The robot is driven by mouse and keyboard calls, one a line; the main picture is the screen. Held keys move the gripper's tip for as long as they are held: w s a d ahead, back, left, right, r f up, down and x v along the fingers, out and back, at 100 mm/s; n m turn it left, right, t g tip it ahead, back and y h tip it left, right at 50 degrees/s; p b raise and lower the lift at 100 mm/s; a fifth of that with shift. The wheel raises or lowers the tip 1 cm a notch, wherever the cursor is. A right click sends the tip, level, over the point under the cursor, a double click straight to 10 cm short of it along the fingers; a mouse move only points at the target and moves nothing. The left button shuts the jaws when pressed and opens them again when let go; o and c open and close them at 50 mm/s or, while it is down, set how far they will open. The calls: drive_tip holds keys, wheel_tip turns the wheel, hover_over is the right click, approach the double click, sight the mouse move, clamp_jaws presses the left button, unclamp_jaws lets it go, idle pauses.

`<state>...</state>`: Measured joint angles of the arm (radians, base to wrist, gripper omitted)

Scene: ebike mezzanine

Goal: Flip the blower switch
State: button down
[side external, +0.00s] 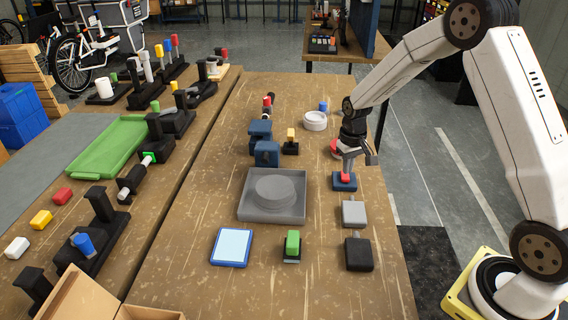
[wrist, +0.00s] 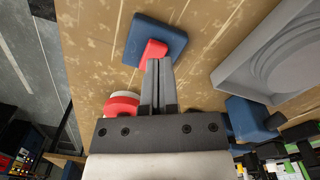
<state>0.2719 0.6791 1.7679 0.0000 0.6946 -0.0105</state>
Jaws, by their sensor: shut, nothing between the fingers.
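A blue switch box (side external: 344,186) with a short red lever (side external: 345,177) sits on the near part of the bench's right side. In the wrist view the blue box (wrist: 166,33) lies just beyond my fingertips, with the red lever (wrist: 154,47) right at them. My gripper (side external: 346,170) points down over this switch, its fingers shut and empty. In the wrist view my gripper (wrist: 158,62) covers the lever's near end; I cannot tell whether it touches. No label shows which switch is the blower's.
A grey box (side external: 354,213) and a black box (side external: 358,254) stand in front of the switch. A red and white round object (wrist: 121,104) is close beside my fingers. A grey square tray (side external: 246,209) lies to the left. Bare bench lies between tray and switch.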

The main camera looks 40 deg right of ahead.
drive_tip(key=shift+f, duration=1.5)
idle(1.3)
drive_tip(key=shift+r, duration=0.15)
wheel_tip(320, 180, up, 7)
idle(1.1)
drive_tip(key=s+a+r+n+t, duration=0.2)
drive_tip(key=s+a+n, duration=0.1)
drive_tip(key=s+a, duration=0.9)
drive_tip(key=s, duration=0.4)
drive_tip(key=shift+s+a+r+t, duration=0.2)
drive_tip(key=shift+s+t, duration=0.05)
drive_tip(key=shift+t, duration=0.05)
